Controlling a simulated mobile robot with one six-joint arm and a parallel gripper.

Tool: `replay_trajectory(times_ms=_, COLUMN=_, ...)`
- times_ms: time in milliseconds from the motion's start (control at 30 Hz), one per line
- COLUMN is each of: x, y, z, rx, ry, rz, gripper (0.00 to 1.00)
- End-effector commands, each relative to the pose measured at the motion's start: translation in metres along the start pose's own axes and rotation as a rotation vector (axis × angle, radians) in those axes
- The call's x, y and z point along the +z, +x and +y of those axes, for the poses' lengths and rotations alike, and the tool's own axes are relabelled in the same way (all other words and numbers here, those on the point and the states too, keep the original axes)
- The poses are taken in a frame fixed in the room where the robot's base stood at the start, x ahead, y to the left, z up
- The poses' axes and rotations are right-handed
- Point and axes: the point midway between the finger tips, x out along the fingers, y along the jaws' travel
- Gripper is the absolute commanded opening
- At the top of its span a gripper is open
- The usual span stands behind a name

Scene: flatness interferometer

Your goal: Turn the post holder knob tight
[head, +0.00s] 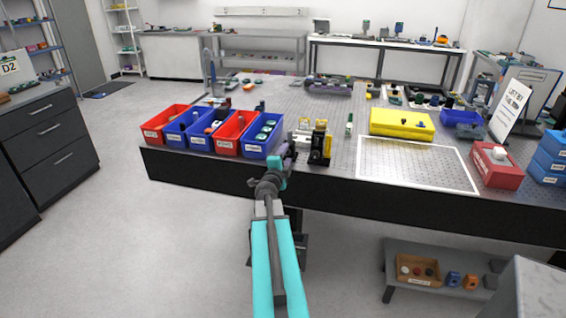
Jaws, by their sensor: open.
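My arm reaches up from the bottom of the head view to the front edge of the optical table (230,160). My gripper (291,149) is at that edge, between the right-hand blue bin and a small black upright mount (320,150) with yellow parts. My gripper is open, and I see nothing held in it. Its fingertips are small and partly merge with the things behind. I cannot make out the post holder knob at this size. I cannot tell whether the gripper touches the mount.
Red and blue bins (236,132) stand in a row left of my gripper. A thin upright piece (349,125) stands to the right, before a yellow case (400,122). A white-outlined area (415,165) at front right is clear. A red box (497,167) stands beyond it.

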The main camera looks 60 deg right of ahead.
Motion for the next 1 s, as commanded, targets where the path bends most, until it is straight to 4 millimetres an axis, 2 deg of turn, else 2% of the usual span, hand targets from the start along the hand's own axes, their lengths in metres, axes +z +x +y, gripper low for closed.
replay_trajectory(times_ms=267, x=0.0, y=-0.011, z=0.0, rx=0.0, ry=0.0, rz=-0.002, gripper=0.43)
replay_trajectory(times_ms=800, x=-0.001, y=-0.06, z=0.001, rx=-0.001, ry=0.0, rz=-0.002, gripper=0.43)
replay_trajectory(times_ms=1000, x=-0.002, y=-0.068, z=-0.003, rx=0.002, ry=-0.001, rz=0.0, gripper=0.43)
